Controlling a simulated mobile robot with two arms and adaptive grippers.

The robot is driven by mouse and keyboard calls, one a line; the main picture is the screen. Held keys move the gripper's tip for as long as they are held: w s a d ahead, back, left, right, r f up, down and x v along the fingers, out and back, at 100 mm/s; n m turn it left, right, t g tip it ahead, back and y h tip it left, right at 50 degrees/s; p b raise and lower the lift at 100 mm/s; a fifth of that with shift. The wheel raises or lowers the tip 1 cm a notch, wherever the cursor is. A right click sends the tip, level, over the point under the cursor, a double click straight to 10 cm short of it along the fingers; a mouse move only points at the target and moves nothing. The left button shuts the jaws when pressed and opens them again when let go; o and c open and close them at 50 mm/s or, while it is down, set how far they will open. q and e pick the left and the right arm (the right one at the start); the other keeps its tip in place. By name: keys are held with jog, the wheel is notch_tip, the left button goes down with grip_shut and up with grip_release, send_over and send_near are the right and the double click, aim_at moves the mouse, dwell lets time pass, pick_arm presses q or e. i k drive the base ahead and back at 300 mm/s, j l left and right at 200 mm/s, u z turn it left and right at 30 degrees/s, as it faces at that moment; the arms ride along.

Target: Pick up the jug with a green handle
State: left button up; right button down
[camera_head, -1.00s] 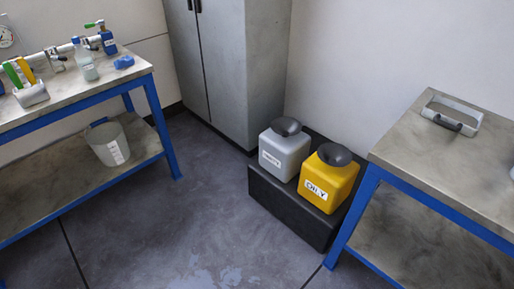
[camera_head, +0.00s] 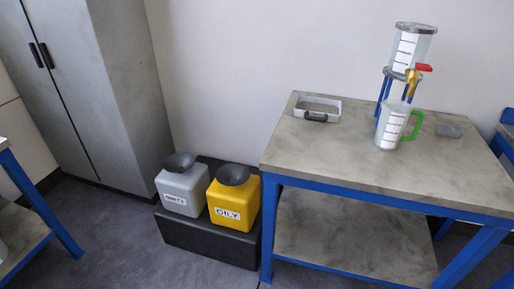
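The jug with a green handle (camera_head: 391,126) stands upright on the right-hand table (camera_head: 345,163), towards its back right. It is pale and translucent with a white marked scale. Its green handle (camera_head: 414,126) points right. It stands below and in front of a clear vessel (camera_head: 410,49) on a blue stand (camera_head: 384,90), with a brass valve (camera_head: 411,84) and red lever above the jug. Neither of my grippers shows in the head view.
A white tray with a dark handle (camera_head: 331,103) and a small grey dish (camera_head: 449,130) lie on the table. Grey (camera_head: 184,191) and yellow "OILY" (camera_head: 233,201) containers stand on a black plinth left of it. A grey cabinet (camera_head: 120,80) is behind. The table's front is clear.

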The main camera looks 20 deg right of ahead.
aim_at(395, 114)
jog(key=z, duration=1.65)
jog(key=i+l+u, duration=0.1)
jog(key=l, duration=0.2)
jog(key=i+l, duration=0.2)
jog(key=i+l+u, duration=0.15)
jog(key=l, duration=0.3)
jog(key=i+l, duration=0.15)
jog(key=l, duration=0.15)
jog(key=u, duration=0.05)
